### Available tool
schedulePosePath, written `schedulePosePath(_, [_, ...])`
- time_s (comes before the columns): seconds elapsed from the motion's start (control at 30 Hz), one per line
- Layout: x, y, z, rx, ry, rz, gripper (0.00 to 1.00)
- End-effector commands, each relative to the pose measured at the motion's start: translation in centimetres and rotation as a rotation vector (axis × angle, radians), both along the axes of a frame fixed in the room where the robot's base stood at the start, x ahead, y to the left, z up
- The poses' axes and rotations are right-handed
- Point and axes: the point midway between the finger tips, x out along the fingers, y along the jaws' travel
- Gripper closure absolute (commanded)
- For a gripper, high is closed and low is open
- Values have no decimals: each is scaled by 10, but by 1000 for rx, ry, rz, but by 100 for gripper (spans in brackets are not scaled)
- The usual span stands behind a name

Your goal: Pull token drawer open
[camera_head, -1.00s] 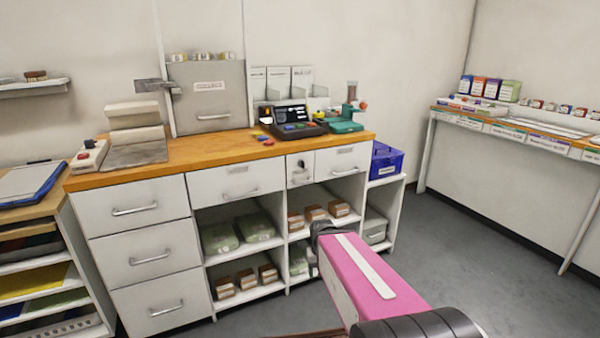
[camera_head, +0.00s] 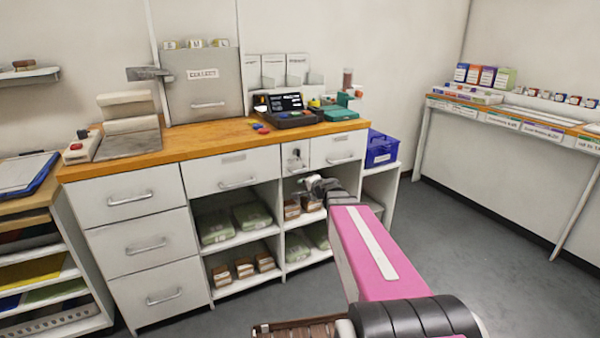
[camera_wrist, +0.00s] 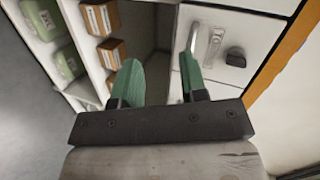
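A narrow white drawer (camera_head: 290,163) with a small handle and a dark lock knob sits under the wooden counter, between two wider drawers. No readable label shows which one is the token drawer. In the wrist view the narrow drawer's face (camera_wrist: 240,28) appears shut, with its metal handle (camera_wrist: 214,46) and black knob (camera_wrist: 235,57) at upper right. My gripper (camera_wrist: 162,75) has its two green fingers apart, with nothing between them. The right finger appears just left of the handle; contact cannot be told. In the head view my gripper (camera_head: 314,184) is just below and in front of this drawer.
Wider drawers flank it, left (camera_head: 206,174) and right (camera_head: 325,150). Open shelves below hold green packs (camera_head: 252,215) and brown boxes (camera_head: 245,268). A blue bin (camera_head: 381,150) stands at right. Counter items include a dark terminal (camera_head: 290,118). The floor at right is clear.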

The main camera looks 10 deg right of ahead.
Motion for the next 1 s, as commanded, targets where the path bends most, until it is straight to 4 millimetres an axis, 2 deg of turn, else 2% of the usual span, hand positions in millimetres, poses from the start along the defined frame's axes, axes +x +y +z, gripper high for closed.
schedulePosePath(0.03, [12,-9,9,51,-22,-49,61])
schedulePosePath(0.1, [21,-20,20,112,-45,-109,61])
schedulePosePath(0.2, [29,-30,29,169,-63,-163,61])
schedulePosePath(0.33, [33,-34,32,196,-71,-187,61])
schedulePosePath(0.57, [51,-28,28,195,-69,-185,61])
schedulePosePath(1.0, [120,-6,12,194,-69,-183,61])
